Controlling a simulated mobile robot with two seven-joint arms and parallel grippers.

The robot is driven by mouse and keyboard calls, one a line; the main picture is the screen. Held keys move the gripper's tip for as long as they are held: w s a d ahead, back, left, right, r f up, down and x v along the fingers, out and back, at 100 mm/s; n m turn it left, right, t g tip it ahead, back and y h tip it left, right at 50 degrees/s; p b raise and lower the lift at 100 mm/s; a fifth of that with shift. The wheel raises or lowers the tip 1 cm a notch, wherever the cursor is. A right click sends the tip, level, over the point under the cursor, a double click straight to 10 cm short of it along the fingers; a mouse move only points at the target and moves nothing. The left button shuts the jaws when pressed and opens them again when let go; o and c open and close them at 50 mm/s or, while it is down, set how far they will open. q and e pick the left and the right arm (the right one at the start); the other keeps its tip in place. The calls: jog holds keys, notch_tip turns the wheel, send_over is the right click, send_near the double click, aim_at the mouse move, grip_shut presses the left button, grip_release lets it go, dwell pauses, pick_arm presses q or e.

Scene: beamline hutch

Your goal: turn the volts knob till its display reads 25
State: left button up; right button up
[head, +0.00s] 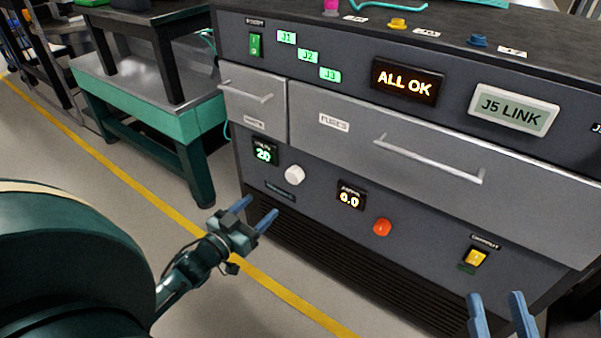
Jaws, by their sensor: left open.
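The volts display (263,152) on the front of the dark cabinet reads 20 in green digits. The white knob (294,175) sits just right of it and a little lower; nothing holds it. My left gripper (260,207) is open and empty. In the picture it is below and left of the white knob, apart from it, with its fingers pointing up and right toward the panel. My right gripper (496,297) shows only its blue fingers at the bottom right edge; they are apart with nothing seen between them.
Right of the knob are a second display (350,198) reading 0.0, a red knob (382,227) and a yellow switch (475,257). Drawer handles (428,163) stick out above. A green bench (150,115) stands left; the floor between is clear.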

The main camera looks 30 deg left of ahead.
aim_at(291, 178)
pick_arm(q)
jog(key=w+b, duration=0.1)
jog(key=w, duration=0.3)
jog(key=w+b, duration=0.2)
jog(key=w, duration=0.2)
jog(key=w+d+b, duration=0.1)
jog(key=w, duration=0.3)
jog(key=shift+b, duration=0.4)
jog(key=shift+w, duration=0.35)
pick_arm(e)
jog(key=r+n+y, duration=0.1)
jog(key=r+n+t+y, duration=0.1)
jog(key=r+n+y, duration=0.1)
jog(key=r+n+t+y, duration=0.1)
jog(key=r, duration=0.1)
jog(key=shift+w+d+r+n+y, duration=0.25)
jog(key=shift+w+n+y, duration=0.05)
jog(key=shift+w, duration=0.1)
